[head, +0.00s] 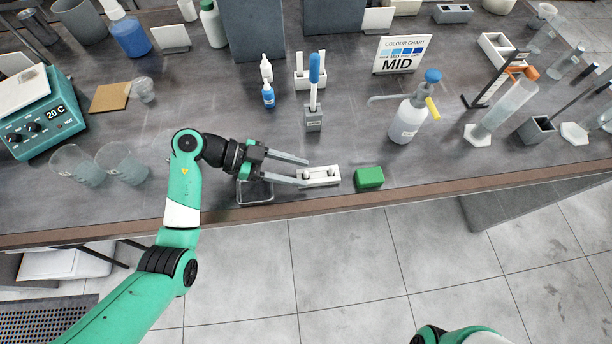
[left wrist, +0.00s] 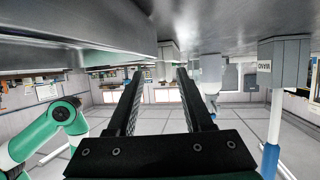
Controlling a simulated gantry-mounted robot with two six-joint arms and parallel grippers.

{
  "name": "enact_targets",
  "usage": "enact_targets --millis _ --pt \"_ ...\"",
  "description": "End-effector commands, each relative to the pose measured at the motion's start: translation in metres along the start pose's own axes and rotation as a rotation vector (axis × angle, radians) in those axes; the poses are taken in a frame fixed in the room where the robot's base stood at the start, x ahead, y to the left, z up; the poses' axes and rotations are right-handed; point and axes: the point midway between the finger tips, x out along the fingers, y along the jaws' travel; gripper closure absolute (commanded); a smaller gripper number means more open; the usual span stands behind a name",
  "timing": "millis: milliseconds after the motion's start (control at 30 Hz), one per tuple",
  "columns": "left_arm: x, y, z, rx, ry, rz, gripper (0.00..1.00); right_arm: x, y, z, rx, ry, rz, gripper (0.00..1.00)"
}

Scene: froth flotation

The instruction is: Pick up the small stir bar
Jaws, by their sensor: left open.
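A small white holder (head: 320,176) lies near the front edge of the bench, with dark gaps or small dark parts along its top. I cannot make out a stir bar for certain; it may be in this holder. My left gripper (head: 304,172) is open and points right, its fingertips at the holder's left end. I cannot tell whether they touch it. In the left wrist view the two fingers (left wrist: 164,90) stand apart with nothing held between them. My right gripper is out of view; only part of that arm shows at the bottom.
A green block (head: 369,177) lies just right of the holder. A wire-framed dish (head: 255,192) sits under my left gripper. Behind stand a grey stand with a blue-handled tool (head: 314,70) and a wash bottle (head: 408,120). The bench's front edge (head: 400,195) is close.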

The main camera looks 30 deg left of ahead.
Motion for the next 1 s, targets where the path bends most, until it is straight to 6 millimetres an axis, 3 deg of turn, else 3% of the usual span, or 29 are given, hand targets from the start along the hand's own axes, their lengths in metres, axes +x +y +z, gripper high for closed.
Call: enact_targets --millis 100,300,500,600,1000 --pt "0.0098 -0.0002 0.0002 0.001 0.001 0.0 0.49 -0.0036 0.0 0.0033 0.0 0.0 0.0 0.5" --pt "0.0095 -0.0005 -0.0012 0.0 0.001 -0.001 0.51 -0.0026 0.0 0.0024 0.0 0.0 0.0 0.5" --pt "0.0093 -0.0005 -0.0012 0.001 0.001 -0.001 0.87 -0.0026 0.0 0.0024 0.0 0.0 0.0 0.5" --pt "0.0092 -0.0005 -0.0011 0.001 0.001 -0.001 1.0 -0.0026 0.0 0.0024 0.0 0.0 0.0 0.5" --pt "0.009 -0.0006 -0.0016 0.001 0.001 -0.001 1.0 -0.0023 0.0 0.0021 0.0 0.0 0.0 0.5"
